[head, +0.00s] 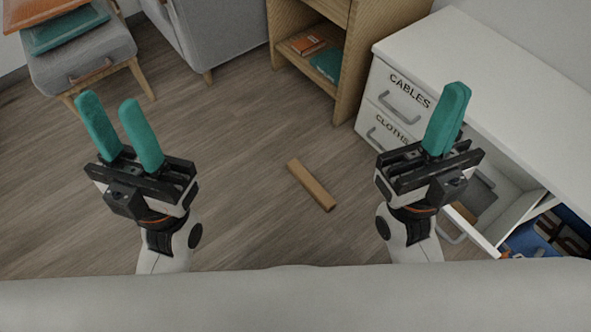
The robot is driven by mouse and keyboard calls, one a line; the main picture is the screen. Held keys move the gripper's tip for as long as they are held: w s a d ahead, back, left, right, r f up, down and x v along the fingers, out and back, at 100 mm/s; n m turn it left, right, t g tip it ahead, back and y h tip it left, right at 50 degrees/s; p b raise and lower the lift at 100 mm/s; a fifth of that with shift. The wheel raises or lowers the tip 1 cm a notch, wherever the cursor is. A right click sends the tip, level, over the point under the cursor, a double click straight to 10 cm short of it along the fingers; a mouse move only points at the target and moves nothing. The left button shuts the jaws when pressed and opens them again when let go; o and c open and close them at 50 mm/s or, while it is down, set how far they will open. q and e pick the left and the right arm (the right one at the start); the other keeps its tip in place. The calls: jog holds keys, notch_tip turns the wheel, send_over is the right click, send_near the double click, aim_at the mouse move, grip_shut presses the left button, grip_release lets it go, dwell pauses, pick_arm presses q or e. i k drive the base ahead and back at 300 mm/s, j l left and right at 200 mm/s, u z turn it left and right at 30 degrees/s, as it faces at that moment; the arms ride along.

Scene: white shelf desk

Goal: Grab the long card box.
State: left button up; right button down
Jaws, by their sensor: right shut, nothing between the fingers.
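A long tan card box (311,185) lies flat on the wooden floor between my two grippers, slanting from upper left to lower right. My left gripper (107,101) is to the left of the box, with its two green fingers apart and nothing between them. My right gripper (453,92) is to the right of the box, in front of the white desk in the picture. Its green fingers are together and hold nothing. Neither gripper touches the box.
A white desk (520,86) stands at right, with drawers labelled CABLES (400,92) and CLOTHS (388,128). A lower drawer (497,205) is open. A wooden shelf (350,75) and grey chairs (85,65) stand behind. The floor around the box is clear.

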aim_at(313, 187)
jog(key=i+j+z, duration=0.25)
jog(key=j+z, duration=0.25)
jog(key=i+j+z, duration=0.2)
jog(key=j, duration=0.2)
jog(key=j+z, duration=0.35)
jog(key=z, duration=1.2)
